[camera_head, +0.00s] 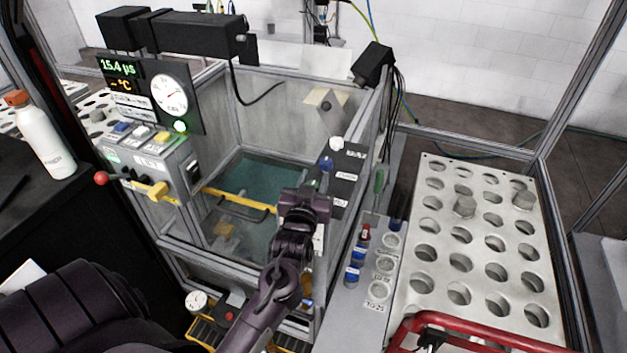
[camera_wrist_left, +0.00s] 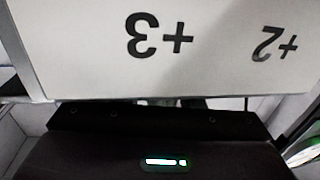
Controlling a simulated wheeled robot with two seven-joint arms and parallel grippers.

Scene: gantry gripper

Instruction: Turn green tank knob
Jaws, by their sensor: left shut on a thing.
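My left gripper (camera_head: 305,205) is at the right front corner of the glass-walled tank (camera_head: 215,165), against its side panel. In the left wrist view, a white plate (camera_wrist_left: 215,50) marked "+3" and "+2", upside down, fills the space in front of the dark gripper body (camera_wrist_left: 155,145). The fingertips are hidden there. A blue knob (camera_head: 327,163) sits on the panel just above my gripper. My right gripper is not in view.
A perforated metal rack (camera_head: 477,240) stands at the right, with a red tube (camera_head: 480,333) in front. A narrow shelf with small bottles (camera_head: 355,262) lies between tank and rack. A control box (camera_head: 150,160) and white bottle (camera_head: 42,138) are at the left.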

